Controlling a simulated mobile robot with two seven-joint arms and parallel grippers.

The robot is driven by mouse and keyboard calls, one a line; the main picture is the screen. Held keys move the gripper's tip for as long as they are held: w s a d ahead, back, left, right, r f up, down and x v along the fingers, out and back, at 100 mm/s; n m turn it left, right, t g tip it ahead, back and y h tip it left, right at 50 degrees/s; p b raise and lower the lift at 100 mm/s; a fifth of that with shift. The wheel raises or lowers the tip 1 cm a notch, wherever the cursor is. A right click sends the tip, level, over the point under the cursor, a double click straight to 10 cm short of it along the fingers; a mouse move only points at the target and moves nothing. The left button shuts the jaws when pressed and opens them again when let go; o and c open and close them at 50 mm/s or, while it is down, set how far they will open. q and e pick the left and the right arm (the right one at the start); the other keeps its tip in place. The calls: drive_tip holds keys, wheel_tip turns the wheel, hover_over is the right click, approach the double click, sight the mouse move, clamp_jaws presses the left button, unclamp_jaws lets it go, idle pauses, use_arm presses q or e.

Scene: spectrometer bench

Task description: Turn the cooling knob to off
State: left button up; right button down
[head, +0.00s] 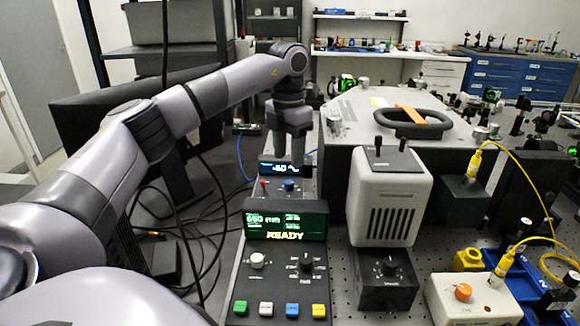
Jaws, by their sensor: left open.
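A control unit with a small blue-lit display (280,169) stands behind the green READY panel. A blue knob (289,185) and a small red part (263,184) sit on its front; I cannot read any label there, so I cannot tell which one is the cooling knob. My left gripper (291,158) points down just behind and above this display, with its jaws open and no object seen in them. Its fingertips are partly hidden by the display. A silver knob (257,261) and a black knob (306,264) sit on the nearer panel. My right gripper is out of view.
The READY screen (285,226) rises in front of the blue-lit unit. Right of it stand a white vented box (391,200) and a black knob box (388,283). A large grey housing (345,150) is behind. Loose cables (205,220) lie at left.

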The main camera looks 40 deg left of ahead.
sight(289, 182)
use_arm(q)
drive_tip(key=shift+w+a+f, duration=0.1)
drive_tip(key=shift+w+a, duration=0.1)
drive_tip(key=shift+w, duration=0.05)
drive_tip(key=shift+f, duration=3.4)
clamp_jaws()
